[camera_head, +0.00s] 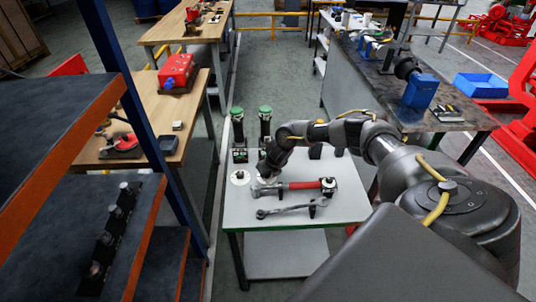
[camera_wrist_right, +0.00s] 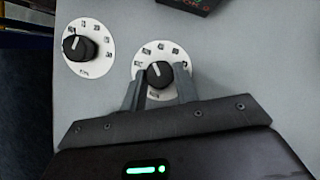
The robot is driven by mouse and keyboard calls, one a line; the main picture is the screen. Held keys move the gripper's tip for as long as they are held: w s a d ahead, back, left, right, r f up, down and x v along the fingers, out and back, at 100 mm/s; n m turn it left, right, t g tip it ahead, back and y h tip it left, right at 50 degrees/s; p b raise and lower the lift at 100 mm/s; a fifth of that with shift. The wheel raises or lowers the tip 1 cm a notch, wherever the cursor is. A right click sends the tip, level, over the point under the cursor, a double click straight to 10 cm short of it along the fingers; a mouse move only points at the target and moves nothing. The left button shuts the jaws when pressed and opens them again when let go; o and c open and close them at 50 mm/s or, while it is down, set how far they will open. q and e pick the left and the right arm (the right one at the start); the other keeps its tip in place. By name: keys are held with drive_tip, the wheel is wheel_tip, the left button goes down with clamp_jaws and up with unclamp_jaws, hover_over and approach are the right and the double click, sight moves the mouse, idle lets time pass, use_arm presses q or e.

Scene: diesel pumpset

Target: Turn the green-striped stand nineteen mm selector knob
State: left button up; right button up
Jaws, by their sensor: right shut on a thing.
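Two white dials with black selector knobs lie on the light grey table top (camera_head: 240,212). In the right wrist view, one knob (camera_wrist_right: 78,46) is free at the upper left. The other knob (camera_wrist_right: 159,73) is between the fingers of my right gripper (camera_wrist_right: 160,79), which is shut on it. Number marks ring both dials; they are too small to read, so I cannot tell which is nineteen mm. In the head view, one white dial (camera_head: 240,178) shows left of my right gripper (camera_head: 262,174), which hides the other. My left gripper is not in view.
A red-handled tool (camera_head: 300,185) and a wrench (camera_head: 290,208) lie in front of the gripper on the table. Two green-topped items (camera_head: 265,120) stand at the table's back left. A dark shelf (camera_head: 90,225) rises at the left.

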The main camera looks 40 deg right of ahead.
drive_tip(key=m+p, duration=0.1)
drive_tip(key=m, duration=0.1)
drive_tip(key=m+h+p, duration=0.1)
drive_tip(key=m, duration=0.1)
drive_tip(key=m+g+h, duration=0.1)
drive_tip(key=m, duration=0.1)
drive_tip(key=shift+w+a+r+p, duration=0.15)
drive_tip(key=shift+a+p, duration=0.1)
drive_tip(key=shift+p, duration=0.15)
drive_tip(key=m+h, duration=0.1)
drive_tip(key=m, duration=0.2)
drive_tip(key=shift+g+p, duration=0.35)
drive_tip(key=shift+g, duration=0.05)
drive_tip(key=shift+w+m+g+h, duration=0.15)
drive_tip(key=shift+m+g+h, duration=0.2)
drive_tip(key=shift+m, duration=0.95)
drive_tip(key=o, duration=1)
drive_tip(key=p+v, duration=0.2)
drive_tip(key=v, duration=0.8)
drive_tip(key=shift+a+r+p, duration=0.15)
drive_tip(key=shift+r+p, duration=0.15)
drive_tip(key=shift+p, duration=0.1)
